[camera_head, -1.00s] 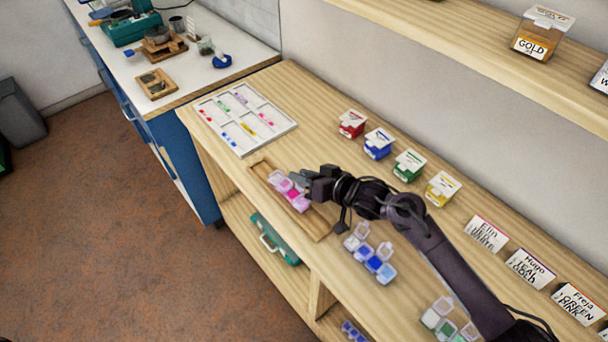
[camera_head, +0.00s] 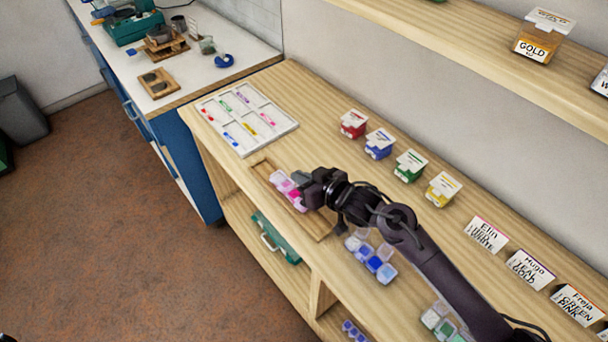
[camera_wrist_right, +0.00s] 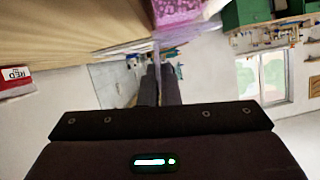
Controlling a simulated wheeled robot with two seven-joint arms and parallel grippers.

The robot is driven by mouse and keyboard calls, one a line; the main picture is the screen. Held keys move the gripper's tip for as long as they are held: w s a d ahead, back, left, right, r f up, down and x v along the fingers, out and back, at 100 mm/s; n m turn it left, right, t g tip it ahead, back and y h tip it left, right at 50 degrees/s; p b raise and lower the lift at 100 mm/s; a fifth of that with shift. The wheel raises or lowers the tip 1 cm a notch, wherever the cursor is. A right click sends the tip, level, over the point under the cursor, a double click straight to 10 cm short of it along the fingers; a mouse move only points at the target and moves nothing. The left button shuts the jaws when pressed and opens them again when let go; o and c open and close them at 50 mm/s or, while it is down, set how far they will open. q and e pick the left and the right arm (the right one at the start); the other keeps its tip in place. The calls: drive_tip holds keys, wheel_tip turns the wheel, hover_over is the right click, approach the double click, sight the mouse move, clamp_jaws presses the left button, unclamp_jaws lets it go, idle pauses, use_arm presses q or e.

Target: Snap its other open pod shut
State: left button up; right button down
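A row of small pods with pink beads (camera_head: 281,182) lies in a shallow wooden tray (camera_head: 263,169) near the front of the bench. My right gripper (camera_head: 304,178) is at the right side of this row and hides part of it. In the right wrist view a pink bead-filled pod (camera_wrist_right: 182,12) is at the top, with a clear plastic part below it, close to the fingertips. The right gripper's fingers (camera_wrist_right: 159,75) are together there, with nothing seen between them. Which pod lids stand open is too small and covered to tell.
Red (camera_head: 353,124), blue (camera_head: 379,144), green (camera_head: 410,165) and yellow (camera_head: 442,188) boxes line the back. A blue pod row (camera_head: 372,263) is partly under my arm; name cards (camera_head: 486,236) stand right.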

drive_tip(key=shift+s+a+n+t+h+b, duration=0.2)
drive_tip(key=shift+a+n+t+h+b, duration=0.1)
drive_tip(key=shift+n, duration=0.3)
drive_tip(key=shift+s+a+n+t+h+b, duration=0.2)
drive_tip(key=shift+n+t+h, duration=0.1)
drive_tip(key=shift+n, duration=0.3)
drive_tip(key=c, duration=1.6)
unclamp_jaws()
drive_tip(key=shift+c, duration=0.2)
drive_tip(key=shift+s+d, duration=0.1)
drive_tip(key=b+v, duration=0.1)
drive_tip(key=v, duration=0.6)
drive_tip(key=shift+s+d+r, duration=0.15)
drive_tip(key=shift+s+r, duration=0.05)
drive_tip(key=shift+s, duration=0.05)
